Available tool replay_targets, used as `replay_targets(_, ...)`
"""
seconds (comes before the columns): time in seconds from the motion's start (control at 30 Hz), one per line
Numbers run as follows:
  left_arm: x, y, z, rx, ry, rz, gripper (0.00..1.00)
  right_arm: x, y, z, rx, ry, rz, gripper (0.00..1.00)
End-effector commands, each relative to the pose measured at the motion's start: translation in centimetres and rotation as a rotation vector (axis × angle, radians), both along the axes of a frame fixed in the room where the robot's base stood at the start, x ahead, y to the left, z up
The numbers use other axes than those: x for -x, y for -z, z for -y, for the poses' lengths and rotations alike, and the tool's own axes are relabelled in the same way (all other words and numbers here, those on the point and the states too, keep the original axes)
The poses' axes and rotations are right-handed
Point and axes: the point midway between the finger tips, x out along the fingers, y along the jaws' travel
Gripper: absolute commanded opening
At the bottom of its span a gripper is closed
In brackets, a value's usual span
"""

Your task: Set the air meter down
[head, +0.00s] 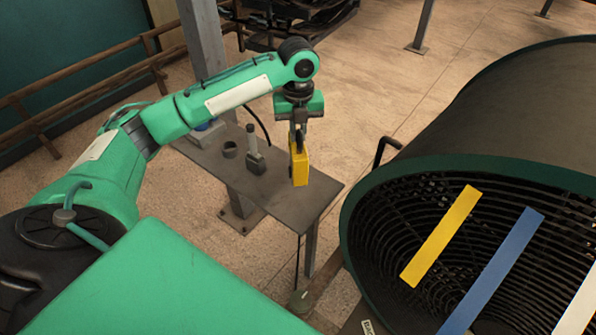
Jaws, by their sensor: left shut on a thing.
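The yellow air meter (300,168) hangs upright from my left gripper (298,138), which is shut on its top. The meter is over the right part of a small dark grey table (283,208). Its lower end is at or just above the tabletop; I cannot tell whether it touches. The gripper's fingers are small here and partly hidden behind the meter's top. My right gripper is not in view.
On the table left of the meter stand a grey handled tool (254,160) and a small dark ring (230,149). A large green-rimmed drum (353,200) with coils and coloured strips stands right.

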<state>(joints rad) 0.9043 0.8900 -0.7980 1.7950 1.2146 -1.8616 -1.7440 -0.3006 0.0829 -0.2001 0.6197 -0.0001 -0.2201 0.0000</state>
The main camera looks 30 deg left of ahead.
Motion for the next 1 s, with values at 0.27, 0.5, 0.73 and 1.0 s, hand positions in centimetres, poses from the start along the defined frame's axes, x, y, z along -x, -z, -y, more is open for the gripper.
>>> replay_targets(0.27,0.1,6.9,0.0,0.0,-0.003,-0.004,0.0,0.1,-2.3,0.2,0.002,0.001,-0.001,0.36)
replay_targets(0.5,0.0,9.7,0.0,-0.001,-0.002,0.001,0.0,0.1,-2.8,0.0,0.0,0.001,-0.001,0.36)
replay_targets(0.73,0.0,12.2,0.0,0.0,-0.003,-0.001,0.0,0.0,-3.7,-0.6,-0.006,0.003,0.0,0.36)
replay_targets(1.0,0.0,14.0,0.0,-0.001,-0.001,0.002,0.0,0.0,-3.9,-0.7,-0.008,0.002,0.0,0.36)
